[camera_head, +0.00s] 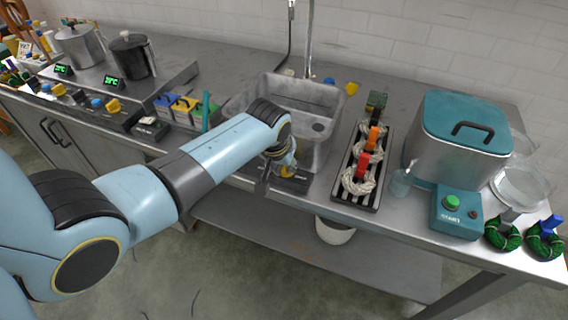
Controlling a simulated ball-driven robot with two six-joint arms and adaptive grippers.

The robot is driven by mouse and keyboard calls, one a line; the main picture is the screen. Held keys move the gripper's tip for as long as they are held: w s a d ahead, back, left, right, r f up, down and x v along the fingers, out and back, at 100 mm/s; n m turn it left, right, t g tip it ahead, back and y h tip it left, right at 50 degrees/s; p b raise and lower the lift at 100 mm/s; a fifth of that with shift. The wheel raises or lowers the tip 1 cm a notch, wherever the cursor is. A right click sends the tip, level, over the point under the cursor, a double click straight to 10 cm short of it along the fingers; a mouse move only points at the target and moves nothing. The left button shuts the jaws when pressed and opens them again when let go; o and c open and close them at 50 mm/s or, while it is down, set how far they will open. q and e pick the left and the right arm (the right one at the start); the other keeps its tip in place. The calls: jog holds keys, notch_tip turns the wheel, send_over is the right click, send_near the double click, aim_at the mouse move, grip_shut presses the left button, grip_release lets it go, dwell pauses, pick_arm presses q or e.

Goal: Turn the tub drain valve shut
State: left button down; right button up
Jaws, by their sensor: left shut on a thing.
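The steel tub (328,108) is set into the bench at the middle, with a dark round drain in its floor. In front of it, at the bench's front edge, is a dark plate (298,184) with a yellow valve handle (288,172). My left arm reaches in from the left. My left gripper (274,176) is at the yellow handle and shut on it; the wrist and fingers hide much of the handle, so its angle cannot be told. My right gripper is not in view.
Right of the tub, a rack (347,188) holds pale skeins with coloured clips. Beyond it stand a teal-lidded steel vessel (456,140), a control box (456,214) with a green button, and green skeins (503,234). Pots (132,56) and knobs are at the left. A white bucket (334,231) sits below.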

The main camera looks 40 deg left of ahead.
pick_arm(q)
jog(key=c, duration=1.3)
grip_release()
jog(key=v, duration=1.2)
